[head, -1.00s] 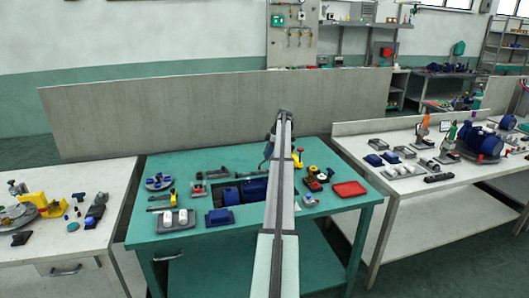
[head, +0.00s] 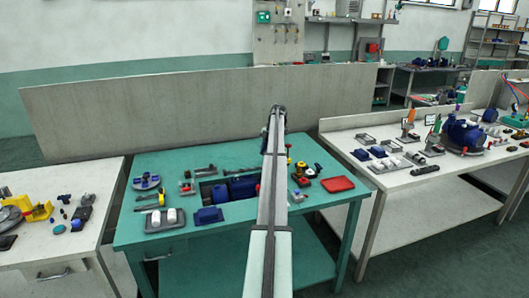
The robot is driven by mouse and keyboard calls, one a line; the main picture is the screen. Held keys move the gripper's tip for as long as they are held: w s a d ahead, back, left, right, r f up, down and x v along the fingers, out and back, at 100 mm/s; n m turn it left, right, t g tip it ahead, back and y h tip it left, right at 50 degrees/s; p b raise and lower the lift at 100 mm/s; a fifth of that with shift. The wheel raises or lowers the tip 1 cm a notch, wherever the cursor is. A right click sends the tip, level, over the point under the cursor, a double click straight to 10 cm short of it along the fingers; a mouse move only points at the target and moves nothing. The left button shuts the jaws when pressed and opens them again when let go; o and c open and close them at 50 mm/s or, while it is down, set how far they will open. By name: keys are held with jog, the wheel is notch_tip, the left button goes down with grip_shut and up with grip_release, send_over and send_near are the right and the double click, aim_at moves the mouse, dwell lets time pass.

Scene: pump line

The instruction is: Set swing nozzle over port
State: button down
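My arm stretches from the bottom centre over the green table (head: 140,225) to its far side. My gripper is hidden behind the arm's far end, so its fingers cannot be seen. I cannot single out the swing nozzle or its port for certain at this size. A small yellow and black part (head: 161,197) stands at the left. Red, yellow and black parts (head: 301,177) stand right of the arm.
A red tray (head: 338,184) lies at the table's right. A grey tray with white cylinders (head: 166,220) and a blue block (head: 208,215) are at the front. A grey panel (head: 180,108) stands behind. White benches flank the table on the left (head: 60,190) and right (head: 400,195).

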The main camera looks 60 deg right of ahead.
jog(key=shift+s, duration=0.1)
jog(key=c, duration=0.9)
grip_release()
jog(key=shift+o, duration=0.2)
jog(key=shift+d+r, duration=0.1)
jog(key=shift+r, duration=0.05)
jog(key=v, duration=0.7)
jog(key=shift+r, duration=0.1)
